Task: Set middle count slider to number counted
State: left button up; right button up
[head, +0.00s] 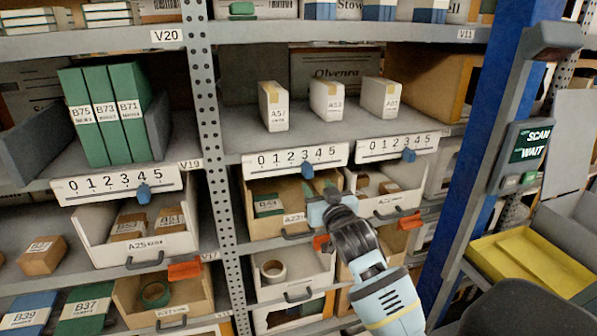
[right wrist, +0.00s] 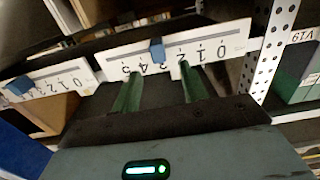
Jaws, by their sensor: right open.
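The middle count slider is a white strip (head: 280,160) numbered 0 to 5 on the shelf edge. Its blue knob (head: 307,170) sits at the 3; in the right wrist view the strip is upside down and the knob (right wrist: 157,50) is between the 2 and the 4. My right gripper (head: 319,187) is open just below and in front of the strip. In the wrist view its two green fingers (right wrist: 160,88) point at the strip, one to each side of the knob, and no contact is clear. My left gripper is not in view.
Three white boxes (head: 327,101) stand above the middle and right strips. The left strip (head: 118,184) has its knob at 4, the right strip (head: 397,145) at 3. An open drawer (head: 290,224) lies below my gripper. A blue post (head: 480,160) and yellow tray (head: 535,262) stand right.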

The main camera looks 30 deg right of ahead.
aim_at(310, 173)
jog(key=shift+x, duration=3.85)
jog(key=shift+s+d+r, duration=0.1)
jog(key=shift+d+r, duration=0.05)
jog(key=shift+d, duration=0.05)
jog(key=shift+c, duration=0.2)
grip_shut()
